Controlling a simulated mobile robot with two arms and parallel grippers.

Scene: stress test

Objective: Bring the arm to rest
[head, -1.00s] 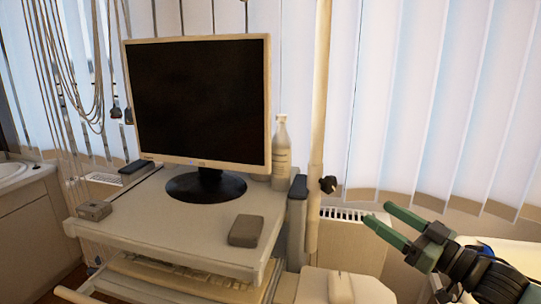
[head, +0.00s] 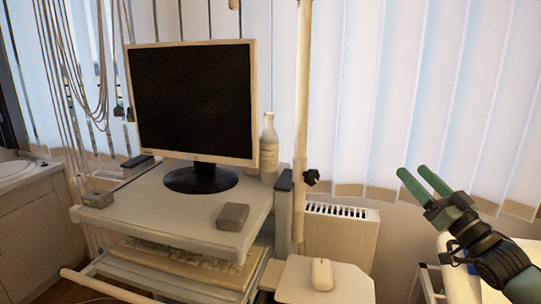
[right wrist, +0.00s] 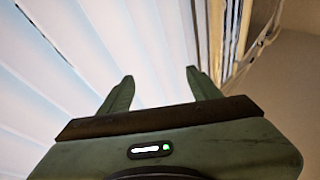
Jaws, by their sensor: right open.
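My right gripper (head: 421,172) is at the right of the head view, with green fingers pointing up and to the left. Its fingers are apart and nothing is between them. It is in front of the white vertical blinds, clear of the cart. In the right wrist view the same gripper (right wrist: 160,88) shows two spread fingers with blinds behind them. My left gripper is not in view.
A cart (head: 150,212) carries a monitor (head: 190,100), a white bottle (head: 269,145) and small grey boxes. A white mouse (head: 321,274) lies on a side shelf (head: 350,285). A pole (head: 302,110) and a radiator (head: 340,235) stand between cart and gripper.

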